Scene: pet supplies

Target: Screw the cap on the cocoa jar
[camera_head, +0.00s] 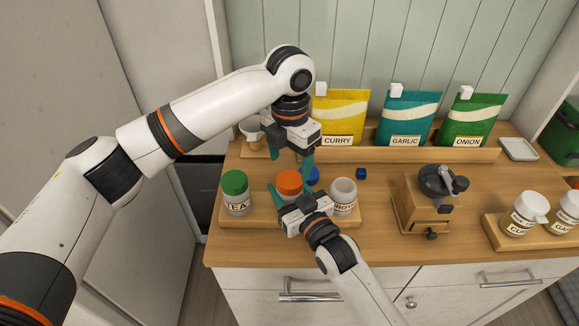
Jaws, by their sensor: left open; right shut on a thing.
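An orange cap (289,180) sits at the middle place of the small wooden tray (252,221), apparently on top of a jar. That jar's body and label are mostly hidden by my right gripper, so I cannot read whether it says cocoa or tell whether the cap is tight. My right gripper (292,192) comes from the front and is shut on this jar, with teal fingers at its sides. My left gripper (291,158) is open above and slightly behind the orange cap, fingers pointing down, apparently apart from it.
A green-capped tea jar (236,192) stands left on the tray, an uncapped jar (344,196) right. A blue piece (314,176) and a blue cube (361,173) lie behind. A grinder (424,204) stands to the right; spice bags (405,119) line the back.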

